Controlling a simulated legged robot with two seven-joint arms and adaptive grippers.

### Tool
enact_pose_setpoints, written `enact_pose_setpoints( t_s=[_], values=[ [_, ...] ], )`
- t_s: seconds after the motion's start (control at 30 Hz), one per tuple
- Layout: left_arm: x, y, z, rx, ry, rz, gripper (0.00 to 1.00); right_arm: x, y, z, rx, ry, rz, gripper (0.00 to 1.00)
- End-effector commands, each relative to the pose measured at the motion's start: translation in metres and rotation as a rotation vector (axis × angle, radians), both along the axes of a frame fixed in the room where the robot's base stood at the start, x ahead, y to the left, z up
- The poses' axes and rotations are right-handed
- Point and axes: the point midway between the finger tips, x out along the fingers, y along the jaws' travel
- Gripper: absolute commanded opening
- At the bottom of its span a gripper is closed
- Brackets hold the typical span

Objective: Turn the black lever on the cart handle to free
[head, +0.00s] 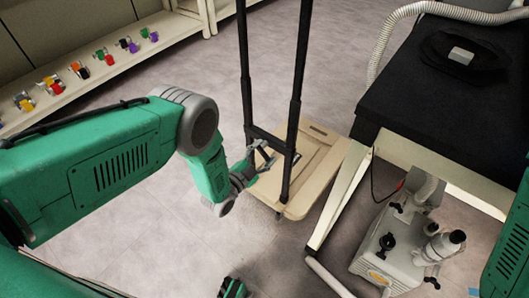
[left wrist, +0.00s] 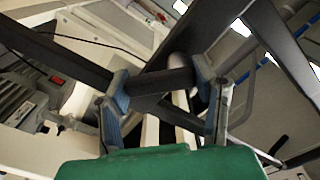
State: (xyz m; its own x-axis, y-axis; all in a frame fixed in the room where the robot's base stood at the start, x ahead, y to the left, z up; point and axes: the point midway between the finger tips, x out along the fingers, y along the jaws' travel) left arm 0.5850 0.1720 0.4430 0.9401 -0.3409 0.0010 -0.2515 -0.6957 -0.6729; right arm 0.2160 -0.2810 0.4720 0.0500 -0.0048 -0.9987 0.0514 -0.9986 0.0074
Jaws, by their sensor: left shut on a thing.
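The cart handle (head: 245,75) has two tall black posts rising from a beige cart (head: 325,165). A short black crosspiece, which appears to be the black lever (left wrist: 160,84), spans the dark bars in the left wrist view. My left gripper (head: 262,158) is low at the handle, by the left post. In the left wrist view the left gripper (left wrist: 165,95) has one finger at each end of the lever, shut on it. The exact angle of the lever is hard to tell in the head view.
A black-topped table (head: 430,105) with a ribbed hose (head: 400,18) stands to the right. A grey pump (head: 392,250) sits on the floor below it. A shelf (head: 120,62) with several coloured items runs along the upper left. The floor left of the cart is clear.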

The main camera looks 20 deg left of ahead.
Motion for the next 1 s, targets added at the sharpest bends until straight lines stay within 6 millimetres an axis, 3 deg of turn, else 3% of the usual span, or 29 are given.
enact_pose_setpoints(
  t_s=[0.6,1.0],
  values=[
    [-0.001,0.006,-0.012,0.534,-0.186,-0.006,0.23,0.0,0.0,-0.009,0.0,0.0,0.0,0.4],
    [0.0,0.01,-0.014,0.746,-0.259,-0.007,0.23,0.0,0.0,-0.013,0.0,0.0,0.0,0.4]
  ],
)
